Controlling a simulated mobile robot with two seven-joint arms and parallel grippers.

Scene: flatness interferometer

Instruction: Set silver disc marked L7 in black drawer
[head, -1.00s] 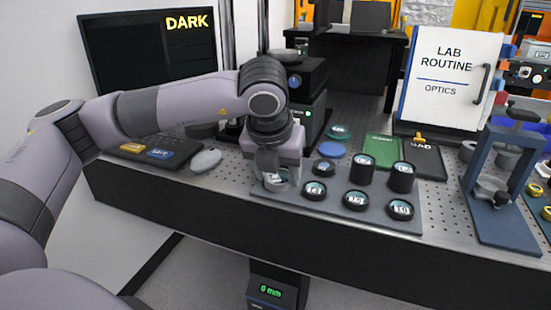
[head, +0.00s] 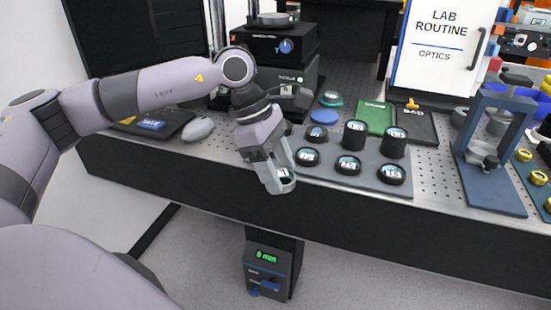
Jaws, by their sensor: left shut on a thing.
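My left gripper (head: 281,181) is shut on a small silver disc (head: 286,174) with a dark rim and a pale label. I cannot read the marking. The disc is tilted between the fingertips, in front of the bench's front edge and left of the grey tray (head: 368,183). The fingers hide part of it. A black boxed instrument (head: 268,47) stands at the back, with another black unit (head: 300,88) below it. I cannot make out an open drawer. My right gripper is not in view.
Several labelled discs, some on tall black mounts (head: 354,135), sit on the tray. A blue press frame (head: 492,150) stands at right. A grey mouse (head: 197,129) lies left. Free room lies before the bench.

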